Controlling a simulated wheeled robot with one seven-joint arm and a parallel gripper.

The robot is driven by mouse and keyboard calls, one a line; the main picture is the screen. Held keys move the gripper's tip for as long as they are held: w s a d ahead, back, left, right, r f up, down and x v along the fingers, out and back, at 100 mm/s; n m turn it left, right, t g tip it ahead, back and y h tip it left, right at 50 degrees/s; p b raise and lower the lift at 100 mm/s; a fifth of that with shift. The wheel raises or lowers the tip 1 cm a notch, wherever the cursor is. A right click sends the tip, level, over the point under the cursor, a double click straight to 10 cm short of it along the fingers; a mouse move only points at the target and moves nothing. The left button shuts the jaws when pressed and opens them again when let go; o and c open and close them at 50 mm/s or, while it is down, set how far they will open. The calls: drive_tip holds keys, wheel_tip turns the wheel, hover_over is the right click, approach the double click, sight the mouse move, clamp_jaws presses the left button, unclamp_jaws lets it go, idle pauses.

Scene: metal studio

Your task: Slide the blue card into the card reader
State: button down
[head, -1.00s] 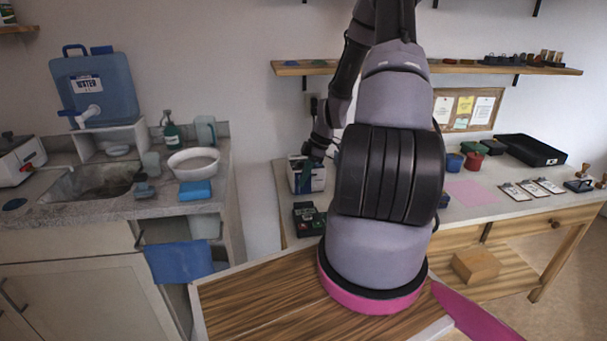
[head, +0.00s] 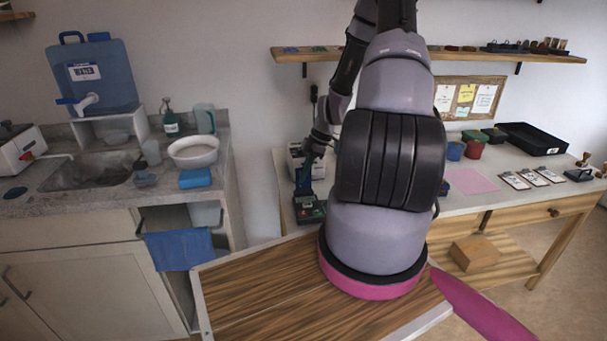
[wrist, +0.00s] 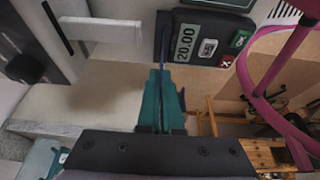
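The card reader (wrist: 205,42) is a dark device with a screen reading 20.00 and green and red keys. In the head view the card reader (head: 309,213) sits at the left end of the right-hand table. My gripper (wrist: 161,78) has teal fingers closed close together. The blue card (wrist: 161,58) shows edge-on as a thin blue line between and beyond the fingertips, against the reader's left side. How far it is inside the slot I cannot tell. In the head view my gripper (head: 304,180) is just behind and above the reader; the card cannot be made out there.
A white box (head: 294,160) stands right behind the gripper. Pots (head: 473,150), a pink sheet (head: 470,181), badges (head: 532,178) and a black tray (head: 530,140) lie to the right on the table. The sink counter (head: 110,200) is at left, across a gap.

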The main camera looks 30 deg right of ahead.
sight(300, 190)
drive_tip(key=shift+f, duration=1.75)
idle(0.3)
idle(0.4)
drive_tip(key=c, duration=1)
unclamp_jaws()
drive_tip(key=v, duration=1)
drive_tip(key=shift+d+r, duration=0.15)
drive_tip(key=shift+r, duration=0.2)
drive_tip(key=shift+s, duration=0.1)
